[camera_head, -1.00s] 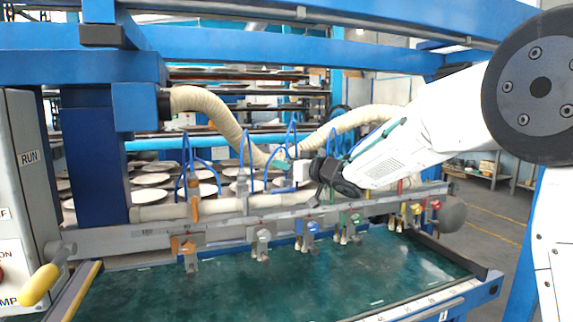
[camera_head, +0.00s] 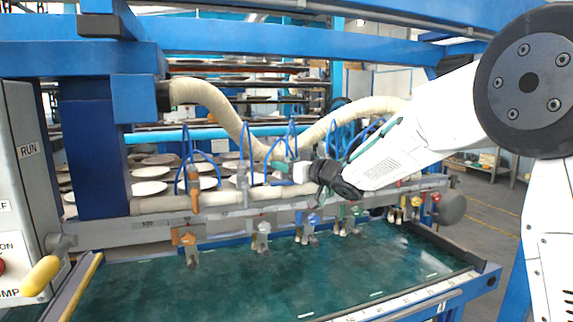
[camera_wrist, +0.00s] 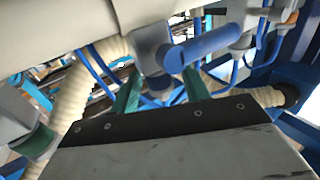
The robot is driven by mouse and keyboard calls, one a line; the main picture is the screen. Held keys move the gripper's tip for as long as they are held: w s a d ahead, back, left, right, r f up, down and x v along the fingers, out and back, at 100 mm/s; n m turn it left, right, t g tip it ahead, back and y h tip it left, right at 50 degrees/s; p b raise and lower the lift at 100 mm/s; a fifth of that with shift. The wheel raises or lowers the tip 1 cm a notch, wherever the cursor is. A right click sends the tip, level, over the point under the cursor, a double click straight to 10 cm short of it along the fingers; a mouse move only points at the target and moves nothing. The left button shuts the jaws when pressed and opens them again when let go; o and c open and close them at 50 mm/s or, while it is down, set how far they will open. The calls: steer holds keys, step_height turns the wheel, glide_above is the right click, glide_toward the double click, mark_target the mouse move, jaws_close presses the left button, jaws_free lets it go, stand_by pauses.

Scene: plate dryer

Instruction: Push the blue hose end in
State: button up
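The blue hose end (camera_wrist: 205,48) is a blue cylinder on a grey fitting in the wrist view, just beyond my gripper's fingertips. My gripper (camera_wrist: 162,75) is open, its two green fingers apart with the grey fitting showing between and beyond their tips. Whether they touch it I cannot tell. In the head view, my gripper (camera_head: 298,165) is at the pipe rail, among the row of hose fittings, and mostly hides the blue fitting there. A blue valve (camera_head: 308,226) hangs on the lower bar just below.
Orange (camera_head: 194,190) and grey (camera_head: 242,182) hose fittings stand to the left. A green-collared fitting (camera_wrist: 37,143) is close at lower left in the wrist view. Thin blue hoses and thick cream hoses (camera_head: 215,105) loop around the gripper. A grey bar (camera_head: 160,234) with coloured valves runs below.

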steer(key=v, duration=0.7)
steer(key=shift+s+d, duration=0.25)
steer(key=shift+s, duration=0.05)
steer(key=s+d+f+m+g+h, duration=0.25)
steer(key=s+d+m+h, duration=0.55)
steer(key=s+d+h, duration=0.75)
steer(key=s+f+g+y, duration=0.1)
steer(key=s+f+g, duration=0.2)
steer(key=s, duration=0.7)
steer(key=s+f+g+y, duration=0.1)
steer(key=s+f+g, duration=0.2)
steer(key=s, duration=0.7)
steer(key=s+d+f+g+y, duration=0.1)
steer(key=s+f+g, duration=0.2)
steer(key=s, duration=0.7)
steer(key=shift+f+m, duration=0.3)
steer(key=shift+f, duration=0.35)
